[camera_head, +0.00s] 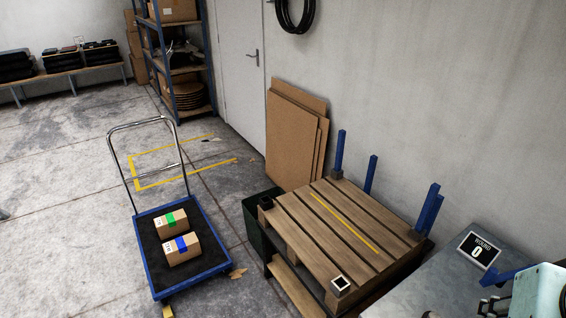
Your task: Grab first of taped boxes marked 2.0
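Two small cardboard boxes lie on the dark deck of a blue hand cart (212,269) at the left of the head view. One box (160,228) has green tape across it and sits toward the back. The other box (191,252) has blue tape and sits just in front of it. Both carry small white labels, too small to read. Dark parts that look like my gripper (492,306) show at the lower right edge, beside a pale green and white body. They are far from the boxes, and their fingers cannot be made out clearly.
A wooden pallet top (335,228) with blue posts stands between the cart and the wall. Cardboard sheets (292,140) lean on the wall. Floor left of the cart is clear.

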